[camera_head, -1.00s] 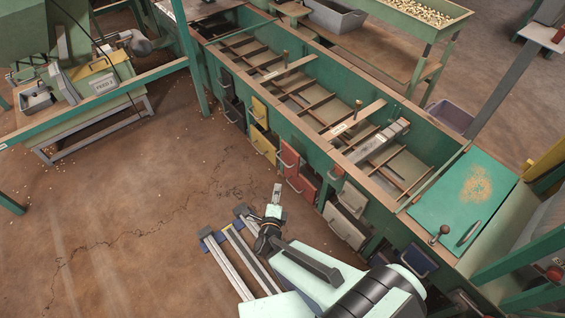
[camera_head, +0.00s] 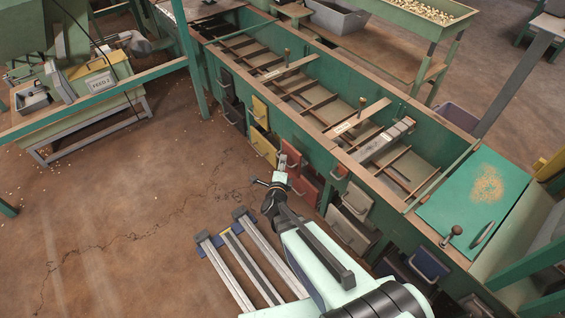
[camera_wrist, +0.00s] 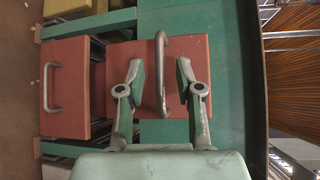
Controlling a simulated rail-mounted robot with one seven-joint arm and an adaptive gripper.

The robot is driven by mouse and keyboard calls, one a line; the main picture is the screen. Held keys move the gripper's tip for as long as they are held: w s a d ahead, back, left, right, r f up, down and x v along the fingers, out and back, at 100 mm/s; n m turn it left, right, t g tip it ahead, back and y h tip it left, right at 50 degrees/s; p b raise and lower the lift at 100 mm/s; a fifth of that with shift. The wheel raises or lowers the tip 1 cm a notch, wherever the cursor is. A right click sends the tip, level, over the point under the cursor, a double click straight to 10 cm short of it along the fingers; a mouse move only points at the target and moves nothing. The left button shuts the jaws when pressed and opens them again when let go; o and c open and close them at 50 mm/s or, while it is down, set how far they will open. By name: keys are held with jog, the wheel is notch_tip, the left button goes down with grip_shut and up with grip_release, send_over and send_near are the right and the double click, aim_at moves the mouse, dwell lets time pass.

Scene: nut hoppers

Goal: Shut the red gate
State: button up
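The upper red gate panel (camera_wrist: 120,62) fills the middle of the wrist view, with a grey bar handle (camera_wrist: 161,85) on its face. In the head view the red panel (camera_head: 294,158) is partly hidden by my gripper. My gripper (camera_wrist: 159,68) is open, one finger on each side of the handle; I cannot tell whether either touches it. In the head view my gripper (camera_head: 284,166) is at the front of the green bench. A second red panel (camera_wrist: 68,90) with its own handle lies left in the wrist view; it also shows in the head view (camera_head: 303,187), below the upper one.
Yellow panels (camera_head: 260,106) sit to the left along the bench front, pale panels (camera_head: 356,200) and a blue one (camera_head: 430,262) to the right. The brown floor (camera_head: 120,200) in front is mostly clear.

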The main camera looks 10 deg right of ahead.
jog(key=shift+x, duration=0.85)
grip_shut()
